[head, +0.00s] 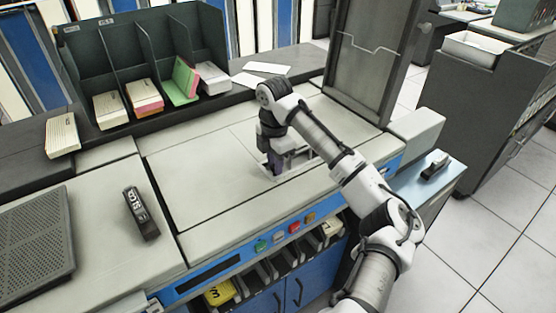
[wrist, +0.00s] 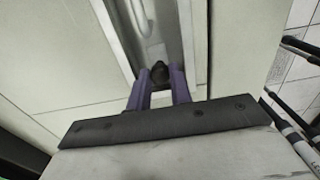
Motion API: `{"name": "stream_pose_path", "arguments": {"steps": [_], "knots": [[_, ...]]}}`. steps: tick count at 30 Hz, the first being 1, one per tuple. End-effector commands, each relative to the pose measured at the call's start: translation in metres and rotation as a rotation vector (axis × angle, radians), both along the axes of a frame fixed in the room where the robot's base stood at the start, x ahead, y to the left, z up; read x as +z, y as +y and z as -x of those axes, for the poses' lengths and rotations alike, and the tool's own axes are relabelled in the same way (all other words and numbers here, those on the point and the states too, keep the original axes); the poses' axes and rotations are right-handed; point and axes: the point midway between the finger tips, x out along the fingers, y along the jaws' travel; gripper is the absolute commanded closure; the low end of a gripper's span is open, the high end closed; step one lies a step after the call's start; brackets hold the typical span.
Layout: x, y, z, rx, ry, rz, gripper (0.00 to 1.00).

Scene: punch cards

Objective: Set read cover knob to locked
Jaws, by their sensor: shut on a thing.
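The read cover knob (wrist: 160,70) is a small dark round knob on the pale machine top. In the wrist view it sits between the two purple fingers of my gripper (wrist: 160,84), which is shut on it. In the head view my gripper (head: 273,164) points down at the middle of the machine top, beside a pale raised frame (head: 298,168). The knob is hidden behind the gripper there. I cannot tell which way the knob is turned.
A divided dark rack (head: 120,60) with card stacks stands at the back left. A black stamp-like device (head: 141,214) lies on the left deck. Coloured buttons (head: 294,227) line the front edge.

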Motion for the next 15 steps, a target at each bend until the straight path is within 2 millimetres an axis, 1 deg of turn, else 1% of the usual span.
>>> {"name": "stream_pose_path", "arguments": {"steps": [1,3,10,11,13,15], "knots": [[0.0008,0.0056,0.0035,0.005,0.002,-0.002,1.0],[0.0009,0.0087,0.0058,0.002,0.001,-0.003,1.0],[-0.0001,0.0097,0.0066,0.003,0.002,-0.002,1.0],[-0.0001,0.0098,0.0066,0.004,0.002,-0.002,0.78],[-0.0002,0.0099,0.0067,0.004,0.003,-0.003,0.69],[-0.0001,0.0095,0.0065,0.003,0.002,-0.002,0.69]]}}
